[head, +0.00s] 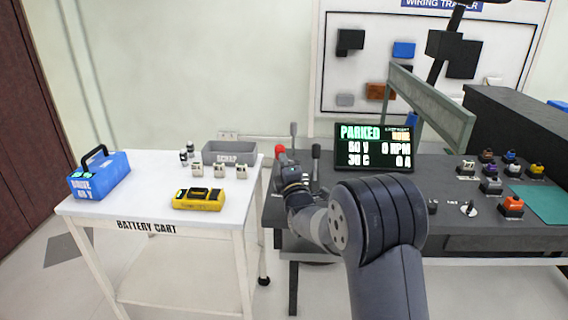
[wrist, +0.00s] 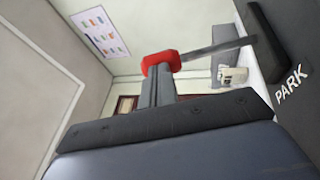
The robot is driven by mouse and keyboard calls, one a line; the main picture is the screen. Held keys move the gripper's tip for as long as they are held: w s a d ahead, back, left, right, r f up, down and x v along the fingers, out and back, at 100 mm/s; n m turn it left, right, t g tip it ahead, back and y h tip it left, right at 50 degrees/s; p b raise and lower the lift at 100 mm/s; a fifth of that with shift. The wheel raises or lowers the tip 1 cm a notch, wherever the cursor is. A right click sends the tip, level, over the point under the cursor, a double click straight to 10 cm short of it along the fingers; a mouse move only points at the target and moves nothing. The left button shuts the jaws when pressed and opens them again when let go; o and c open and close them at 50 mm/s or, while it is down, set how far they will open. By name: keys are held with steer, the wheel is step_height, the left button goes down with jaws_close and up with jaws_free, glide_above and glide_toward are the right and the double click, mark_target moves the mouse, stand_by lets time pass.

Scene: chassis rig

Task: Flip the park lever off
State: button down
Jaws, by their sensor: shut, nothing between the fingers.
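The park lever has a red knob, seen in the wrist view (wrist: 160,63), on a flat grey shaft running right to a dark base beside the white PARK label (wrist: 291,84). In the head view its red knob (head: 279,150) shows at the left end of the dark bench. My gripper (wrist: 160,85) is shut and empty, with its fingertips right at the knob; I cannot tell whether they touch it. In the head view my gripper (head: 287,172) is partly hidden by my wrist. The display (head: 374,146) reads PARKED, with 0 RPM and 0 A.
A white battery cart (head: 150,205) at left holds a blue battery box (head: 98,176), a yellow device (head: 198,200) and a grey scrap bin (head: 229,152). A slanted grey frame (head: 430,105) rises at right.

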steer(key=w+r+m+g+h+p, duration=0.1)
steer(key=w+r+g+p, duration=0.1)
steer(key=w+g+p, duration=0.2)
steer(key=w+p, duration=0.2)
steer(key=w, duration=0.1)
steer(key=shift+d+r+m+h, duration=0.15)
steer(key=shift+r+m+h, duration=0.05)
steer(key=shift+m+h, duration=0.1)
steer(key=shift+r, duration=0.15)
stand_by(0.4)
steer(key=shift+s, duration=0.1)
